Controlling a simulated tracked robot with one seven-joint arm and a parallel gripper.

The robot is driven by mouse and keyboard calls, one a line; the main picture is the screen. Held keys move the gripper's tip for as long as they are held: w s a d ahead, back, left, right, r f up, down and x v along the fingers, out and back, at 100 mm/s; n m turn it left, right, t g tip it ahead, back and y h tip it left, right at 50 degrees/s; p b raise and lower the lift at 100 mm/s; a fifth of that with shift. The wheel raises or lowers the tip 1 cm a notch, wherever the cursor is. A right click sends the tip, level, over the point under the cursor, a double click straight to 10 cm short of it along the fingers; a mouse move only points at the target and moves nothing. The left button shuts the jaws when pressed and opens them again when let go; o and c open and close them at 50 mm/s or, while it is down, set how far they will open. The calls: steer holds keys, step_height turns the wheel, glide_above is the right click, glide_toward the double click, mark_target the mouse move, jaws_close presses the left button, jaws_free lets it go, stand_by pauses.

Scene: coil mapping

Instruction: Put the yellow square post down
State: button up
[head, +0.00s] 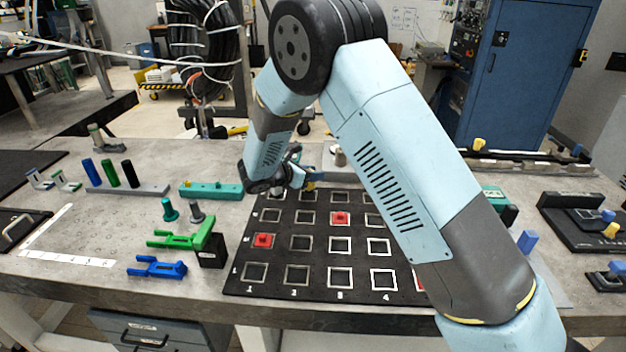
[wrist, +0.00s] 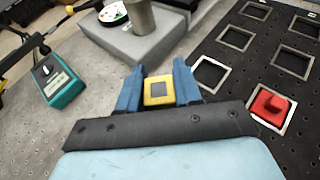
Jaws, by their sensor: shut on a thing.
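The yellow square post (wrist: 158,91) sits between the two blue fingers of my gripper (wrist: 158,84), which is shut on it. Its top face, with a dark square in the middle, faces the wrist camera. In the head view the post and my gripper (head: 310,178) are small and partly hidden by my arm, near the far edge of the black board (head: 232,283). In the wrist view the post is left of the board's square outlines. I cannot tell whether its underside touches the surface.
Red pieces (head: 263,240) (head: 340,218) stand in squares on the board; one also shows in the wrist view (wrist: 270,105). A grey block with a cylinder (wrist: 135,38) lies just ahead of the fingers. A teal box (wrist: 62,88) is left. Green (head: 185,237) and blue (head: 157,267) forked parts lie left.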

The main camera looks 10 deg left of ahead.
steer(key=shift+f, duration=1)
steer(key=shift+f, duration=0.1)
steer(key=o, duration=1.1)
